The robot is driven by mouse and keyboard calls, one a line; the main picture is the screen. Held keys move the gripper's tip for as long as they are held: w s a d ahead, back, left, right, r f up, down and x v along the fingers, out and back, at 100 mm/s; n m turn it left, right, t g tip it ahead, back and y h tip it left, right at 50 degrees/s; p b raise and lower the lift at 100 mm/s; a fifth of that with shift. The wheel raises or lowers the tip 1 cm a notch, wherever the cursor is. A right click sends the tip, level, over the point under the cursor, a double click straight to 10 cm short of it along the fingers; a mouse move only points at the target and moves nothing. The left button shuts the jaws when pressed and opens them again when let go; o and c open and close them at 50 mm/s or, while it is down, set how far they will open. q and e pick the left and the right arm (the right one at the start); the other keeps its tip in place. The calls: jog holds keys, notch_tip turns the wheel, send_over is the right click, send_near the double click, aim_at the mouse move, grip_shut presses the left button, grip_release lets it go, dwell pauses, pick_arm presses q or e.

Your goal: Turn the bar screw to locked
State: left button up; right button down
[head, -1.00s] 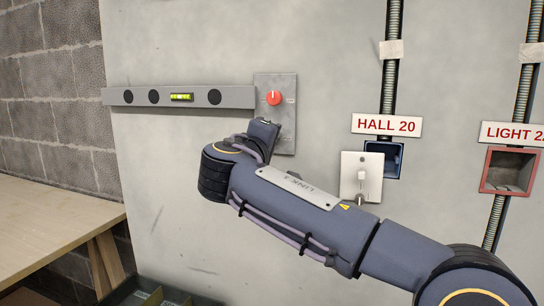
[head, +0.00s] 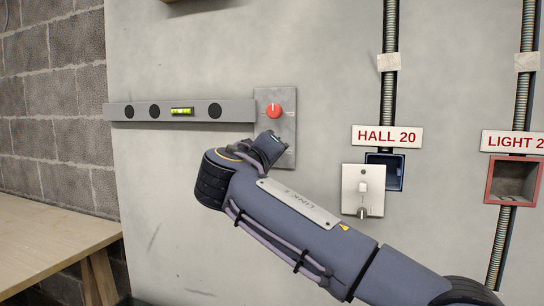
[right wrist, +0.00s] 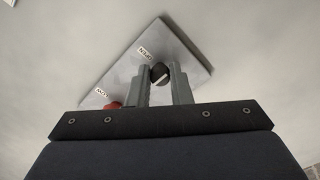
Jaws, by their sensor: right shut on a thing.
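A grey metal plate (head: 288,97) is mounted on the wall and carries a red knob (head: 274,110) with a light pointer mark. In the right wrist view, a dark round screw head (right wrist: 159,73) with a light bar across it sits on the same plate, between the fingers of my right gripper (right wrist: 161,82). These fingers are shut on it. A label by it appears to read OPEN; another label lies near the red knob. In the head view my right gripper (head: 272,143) is against the plate below the red knob and hides the screw. My left gripper is not in view.
A grey spirit level (head: 235,111) is on the wall left of the plate. To the right are a white switch plate (head: 352,180), a blue box (head: 397,170), a HALL 20 sign (head: 387,136) and a red-framed box (head: 489,181). A wooden table (head: 55,240) stands at left.

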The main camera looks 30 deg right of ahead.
jog(key=shift+f, duration=0.1)
jog(key=c, duration=1.3)
grip_release()
jog(key=v, duration=0.7)
jog(key=shift+s+a, duration=0.25)
jog(key=shift+s, duration=0.05)
